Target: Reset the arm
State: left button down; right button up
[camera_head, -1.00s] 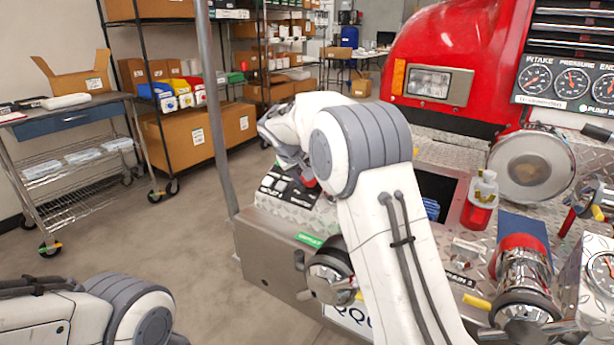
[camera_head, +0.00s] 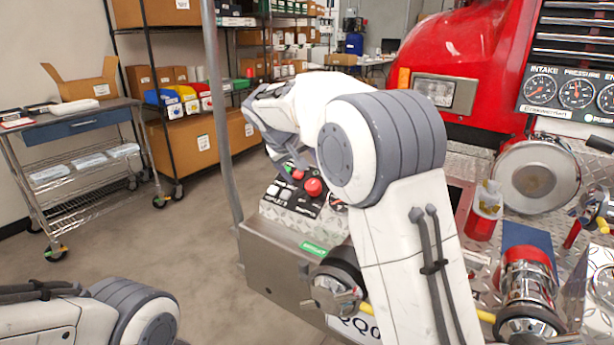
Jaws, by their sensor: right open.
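My right arm comes up from the bottom middle and bends left at a large grey-banded joint. Its right gripper (camera_head: 292,172) hangs at the far end, above the bumper's control panel (camera_head: 295,200). The fingers are partly hidden by the arm, but they look open, and I see nothing held. The panel is black with red buttons (camera_head: 313,187), and the gripper appears apart from it. Only a part of my left arm shows at the bottom left; its gripper is out of view.
The red truck (camera_head: 475,60) stands behind a metal bumper (camera_head: 290,272) with chrome fittings (camera_head: 528,290), a round chrome cap (camera_head: 537,178) and a red-and-white bottle (camera_head: 484,212). A grey pole (camera_head: 222,130) rises at the bumper's left corner. A steel cart (camera_head: 75,135) and shelves stand left, with open floor between.

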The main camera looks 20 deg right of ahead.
jog(key=shift+s+a+r, duration=0.3)
jog(key=shift+a+r, duration=0.05)
jog(key=shift+r, duration=0.2)
jog(key=s+a+f+n+g+y, duration=0.1)
jog(key=s+a+f+n+y, duration=0.15)
jog(key=s+a, duration=0.55)
jog(key=s+a+f+n+g+y, duration=0.15)
jog(key=s+a+f, duration=0.3)
jog(key=s, duration=0.65)
jog(key=s+a+f+n+g+y, duration=0.1)
jog(key=s+a+f+n, duration=0.15)
jog(key=s, duration=0.75)
jog(key=s+a+f+n+g+y, duration=0.15)
jog(key=s+f, duration=0.25)
jog(key=s, duration=0.6)
notch_tip(320, 180, up, 18)
jog(key=s+d+m+p, duration=0.1)
jog(key=p, duration=1.8)
jog(key=shift+s, duration=0.35)
